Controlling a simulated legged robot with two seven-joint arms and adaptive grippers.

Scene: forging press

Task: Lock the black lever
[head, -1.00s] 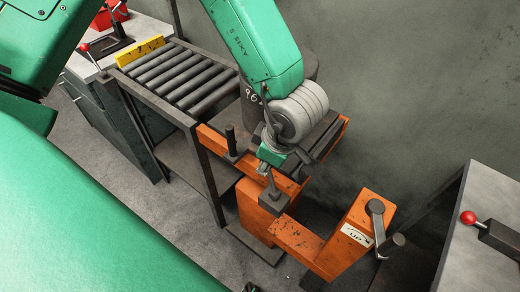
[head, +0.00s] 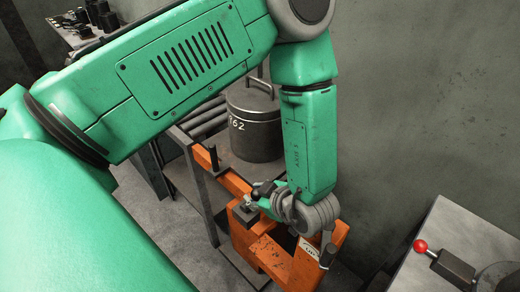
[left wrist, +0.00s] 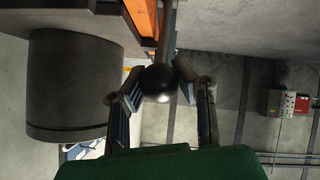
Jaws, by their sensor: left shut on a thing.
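The black lever (left wrist: 161,80) has a rod and a round ball knob, and it shows in the left wrist view between the two fingers. My left gripper (left wrist: 160,82) is shut on it around the knob. In the head view my left gripper (head: 260,197) is at the orange frame (head: 270,252), just above the dark base block (head: 243,212). There the lever is mostly hidden by the gripper and wrist, so its exact tilt cannot be told. My right gripper is not in view.
A grey lidded canister (head: 255,122) stands behind the arm, near the rollers (head: 205,122). A crank handle (head: 327,256) is at the frame's front right. A red-knobbed lever (head: 421,246) sits on the right-hand cabinet. A dark wall stands behind.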

